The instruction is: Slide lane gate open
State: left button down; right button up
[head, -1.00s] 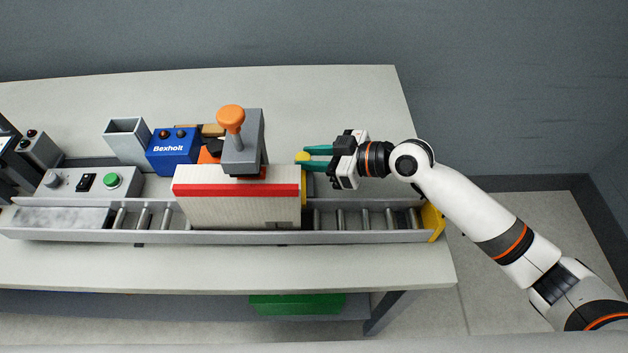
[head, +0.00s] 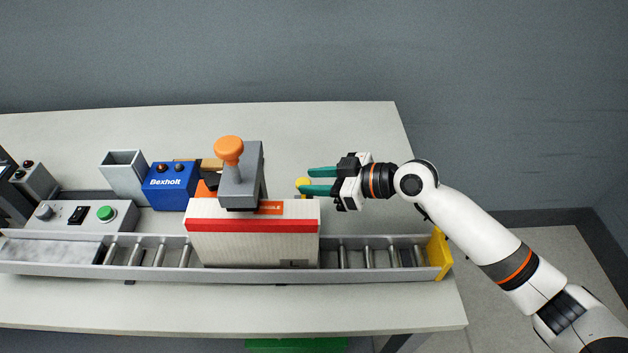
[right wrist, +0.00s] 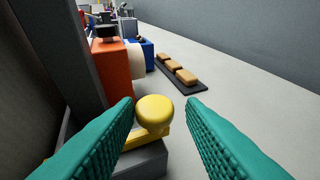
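The lane gate's round yellow knob (head: 303,185) stands behind the roller lane (head: 365,253). In the right wrist view the knob (right wrist: 154,113) tops a yellow bar on a grey block, between my fingertips. My right gripper (head: 308,181) is open; its green fingers have gaps to the knob, the smaller on the left side in the wrist view. In the head view the gate plate is hidden behind the white box with a red stripe (head: 250,248), which stands on the rollers in front of the knob. My left gripper is out of view.
A blue Bexholt unit (head: 170,185) and a control panel with a green button (head: 105,213) stand left. A yellow end stop (head: 440,253) closes the lane's right end; the rollers before it are clear.

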jog(key=b+v, duration=0.2)
jog(key=v, duration=0.9)
jog(key=shift+d+b, duration=0.2)
jog(key=shift+b, duration=0.15)
dwell(2.9)
jog(key=shift+s, duration=0.1)
dwell(1.9)
